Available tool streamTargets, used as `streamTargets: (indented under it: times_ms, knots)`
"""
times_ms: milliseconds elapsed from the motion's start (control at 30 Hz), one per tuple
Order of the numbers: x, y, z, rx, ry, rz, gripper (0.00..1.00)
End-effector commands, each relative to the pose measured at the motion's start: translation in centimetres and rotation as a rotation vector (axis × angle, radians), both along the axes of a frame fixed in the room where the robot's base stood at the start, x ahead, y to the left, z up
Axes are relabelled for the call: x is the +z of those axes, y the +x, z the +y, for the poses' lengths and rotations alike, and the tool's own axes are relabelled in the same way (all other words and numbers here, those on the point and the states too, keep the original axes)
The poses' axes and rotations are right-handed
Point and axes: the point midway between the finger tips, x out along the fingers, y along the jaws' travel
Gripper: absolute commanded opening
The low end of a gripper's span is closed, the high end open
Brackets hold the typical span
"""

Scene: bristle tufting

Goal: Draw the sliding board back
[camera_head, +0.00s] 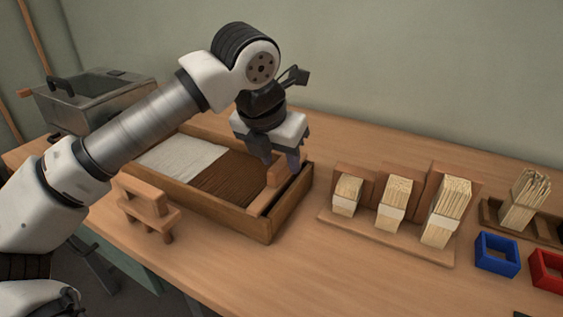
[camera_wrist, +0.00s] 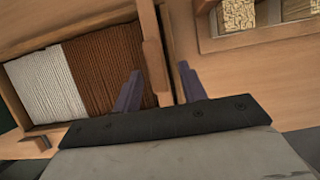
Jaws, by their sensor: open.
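The wooden sliding board (camera_head: 268,197) stands across the right end of a wooden tray (camera_head: 225,219), close to the tray's end wall. White bristles (camera_head: 183,158) and brown bristles (camera_head: 228,178) lie flat in the tray to its left. My gripper (camera_head: 280,161) points down over the board, open and empty. In the wrist view, the board (camera_wrist: 153,55) shows between the two fingers (camera_wrist: 159,72). The left finger is over the brown bristles and the right finger is by the tray's end wall. Whether the fingers touch the board cannot be told.
A rack (camera_head: 388,236) with several bristle bundles stands right of the tray. A small wooden stand (camera_head: 149,211) is in front of the tray. A metal box (camera_head: 95,98) stands at back left.

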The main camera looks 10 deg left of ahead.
Motion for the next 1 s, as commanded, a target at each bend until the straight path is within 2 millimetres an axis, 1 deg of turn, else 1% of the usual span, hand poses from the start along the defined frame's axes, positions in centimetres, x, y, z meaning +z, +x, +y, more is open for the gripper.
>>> streamTargets:
  times_ms: [33, 100, 300, 400, 500, 667, 1000]
  knots:
    - [1.2, -0.3, 0.2, 0.002, 0.002, -0.003, 0.42]
    - [2.7, -0.9, 0.4, 0.003, 0.002, -0.003, 0.42]
    - [6.9, -2.6, 0.9, 0.001, 0.001, -0.003, 0.42]
    - [8.5, -3.2, 1.1, 0.000, -0.001, -0.002, 0.42]
    - [9.6, -3.7, 1.3, 0.000, 0.001, -0.001, 0.42]
    - [10.4, -4.0, 1.4, -0.002, 0.000, -0.001, 0.42]
    - [10.4, -4.1, 1.4, -0.002, 0.000, -0.001, 0.42]
